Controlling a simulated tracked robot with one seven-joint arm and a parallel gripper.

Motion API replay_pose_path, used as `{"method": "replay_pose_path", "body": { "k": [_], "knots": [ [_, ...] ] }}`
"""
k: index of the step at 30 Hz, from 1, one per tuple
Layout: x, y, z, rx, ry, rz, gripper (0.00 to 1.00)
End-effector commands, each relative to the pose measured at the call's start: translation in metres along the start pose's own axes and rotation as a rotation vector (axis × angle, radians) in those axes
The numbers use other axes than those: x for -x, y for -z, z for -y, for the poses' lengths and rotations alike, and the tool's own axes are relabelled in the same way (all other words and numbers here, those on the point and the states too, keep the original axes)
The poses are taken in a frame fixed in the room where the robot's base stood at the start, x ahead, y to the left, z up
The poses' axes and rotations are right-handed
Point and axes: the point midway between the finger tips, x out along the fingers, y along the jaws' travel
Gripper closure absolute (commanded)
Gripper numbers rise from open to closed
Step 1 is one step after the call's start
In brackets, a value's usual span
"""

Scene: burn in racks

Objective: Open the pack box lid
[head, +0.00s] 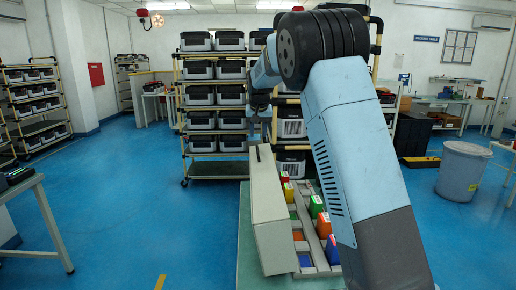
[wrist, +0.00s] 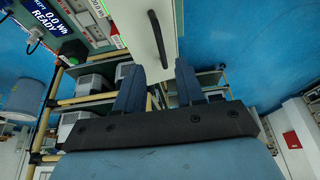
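The pack box lid (head: 266,215) is a pale grey panel standing raised along the left side of a compartmented tray (head: 311,240) on a green-topped table. A dark bar handle (head: 258,153) is at its far end; the handle also shows in the wrist view (wrist: 159,38). My gripper (head: 262,104) is above the far end of the lid. In the wrist view my gripper (wrist: 157,68) has its two fingers apart, with the pale lid showing between and beyond them. The handle lies past the fingertips, not between them. Whether the fingers touch the lid cannot be told.
Several coloured blocks (head: 323,225) sit in the tray compartments. Racks of grey bins (head: 213,95) stand behind the table. A display reading "0.0 Wh READY" (wrist: 58,16) is at upper left in the wrist view. A grey barrel (head: 463,172) stands right; blue floor (head: 150,215) is clear left.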

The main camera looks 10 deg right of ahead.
Motion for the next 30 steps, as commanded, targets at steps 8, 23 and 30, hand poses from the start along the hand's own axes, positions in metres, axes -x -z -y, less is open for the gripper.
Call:
{"method": "replay_pose_path", "body": {
  "k": [8,23,30],
  "knots": [
    [-0.050,-0.001,0.000,0.000,-0.001,0.002,0.62],
    [-0.086,0.000,0.000,-0.001,0.000,-0.001,0.62],
    [-0.086,0.000,0.000,-0.001,0.000,-0.001,0.68]
  ]
}}
